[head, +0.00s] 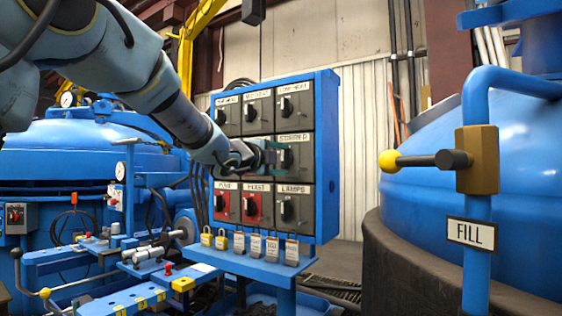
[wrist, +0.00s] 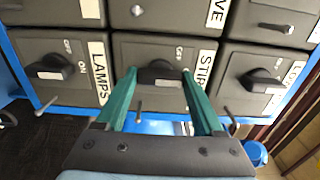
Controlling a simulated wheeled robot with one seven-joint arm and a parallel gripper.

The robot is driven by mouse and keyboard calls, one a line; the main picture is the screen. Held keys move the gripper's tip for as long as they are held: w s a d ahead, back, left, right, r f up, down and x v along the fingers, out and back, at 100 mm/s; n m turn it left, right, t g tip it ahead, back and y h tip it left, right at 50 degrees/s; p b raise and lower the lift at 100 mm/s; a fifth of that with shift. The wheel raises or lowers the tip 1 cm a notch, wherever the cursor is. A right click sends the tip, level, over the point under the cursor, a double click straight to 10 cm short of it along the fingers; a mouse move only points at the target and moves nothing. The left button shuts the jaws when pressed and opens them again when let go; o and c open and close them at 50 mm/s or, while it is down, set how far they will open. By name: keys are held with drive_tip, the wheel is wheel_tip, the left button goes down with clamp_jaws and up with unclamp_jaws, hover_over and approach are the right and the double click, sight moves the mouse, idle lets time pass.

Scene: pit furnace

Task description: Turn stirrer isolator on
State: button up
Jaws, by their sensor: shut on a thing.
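The stirrer isolator (head: 295,138) is the right-hand box in the middle row of the panel, labelled STIRRER. It is the centre box in the wrist view, where its label (wrist: 204,72) is partly cut off by my finger. Its dark knob (wrist: 159,70) sits between my two green fingertips. My gripper (head: 275,156) reaches in from the left and is shut on this knob; in the wrist view the fingers (wrist: 160,75) stand on either side of it. An OFF mark shows beside the knob. The ON mark is hidden, and I cannot tell the knob's exact position.
The blue panel (head: 327,160) carries several other isolators close around, including LAMPS (head: 288,208) below and red-plated ones at lower left. Padlocks (head: 255,246) hang on the shelf below. A FILL pipe (head: 477,260) with a yellow-knobbed lever (head: 425,160) stands at right.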

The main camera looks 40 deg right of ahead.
drive_tip(key=o, duration=1.4)
drive_tip(key=shift+a, duration=0.1)
drive_tip(key=v, duration=1)
drive_tip(key=shift+s+a, duration=0.1)
drive_tip(key=shift+a, duration=0.15)
drive_tip(key=shift+f, duration=0.1)
